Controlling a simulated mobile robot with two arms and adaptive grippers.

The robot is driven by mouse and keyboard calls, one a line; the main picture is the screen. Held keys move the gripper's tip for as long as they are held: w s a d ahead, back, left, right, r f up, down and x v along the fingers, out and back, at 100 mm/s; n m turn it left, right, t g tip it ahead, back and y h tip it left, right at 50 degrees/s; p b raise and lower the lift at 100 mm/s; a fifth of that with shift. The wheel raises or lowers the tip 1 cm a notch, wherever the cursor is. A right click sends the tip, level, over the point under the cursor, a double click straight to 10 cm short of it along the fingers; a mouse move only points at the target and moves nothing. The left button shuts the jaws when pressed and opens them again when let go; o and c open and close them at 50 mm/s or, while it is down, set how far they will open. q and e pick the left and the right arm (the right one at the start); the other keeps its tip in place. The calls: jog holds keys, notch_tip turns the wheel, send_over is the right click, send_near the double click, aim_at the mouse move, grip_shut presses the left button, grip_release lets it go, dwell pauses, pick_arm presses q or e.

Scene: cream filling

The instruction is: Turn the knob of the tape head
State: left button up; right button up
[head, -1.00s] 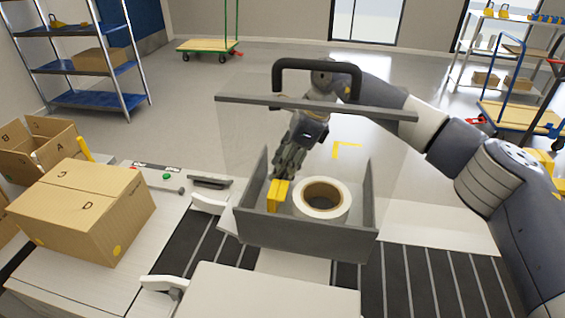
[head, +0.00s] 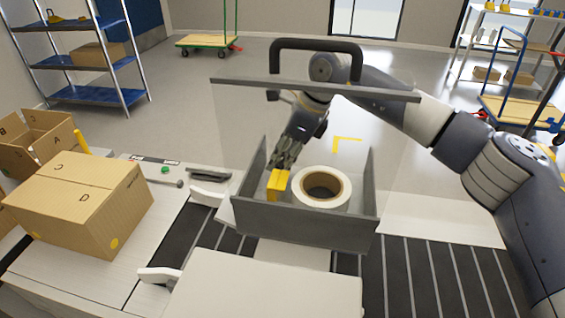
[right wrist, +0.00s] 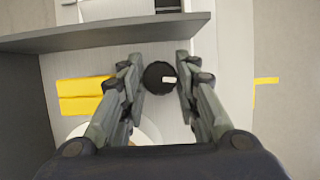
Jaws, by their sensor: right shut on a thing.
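The tape head is a grey frame (head: 300,225) with clear panels and a black handle (head: 316,45) on top. A white tape roll (head: 338,203) and a yellow block (head: 279,182) sit inside its lower part. The black round knob (right wrist: 159,74) with a white mark shows between my right fingers in the right wrist view; in the head view it is hidden. My right gripper (head: 281,158) reaches down behind the clear panel, beside the yellow block, and is shut on the knob, a finger on each side. My left gripper is not in view.
A blue shelf (head: 85,60) and trolleys stand farther back. The grey frame wall (right wrist: 100,35) runs close to my right fingers.

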jog(key=shift+f+m+t+b, duration=0.15)
jog(key=shift+m+t+b, duration=0.25)
jog(key=shift+m+b, duration=0.35)
jog(key=shift+r+m+b, duration=0.2)
jog(key=shift+m+b, duration=0.2)
jog(key=shift+m, duration=0.15)
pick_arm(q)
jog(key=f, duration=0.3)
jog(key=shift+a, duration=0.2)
pick_arm(e)
jog(key=o, duration=0.8)
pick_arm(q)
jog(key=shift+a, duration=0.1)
pick_arm(e)
jog(key=shift+s, duration=0.1)
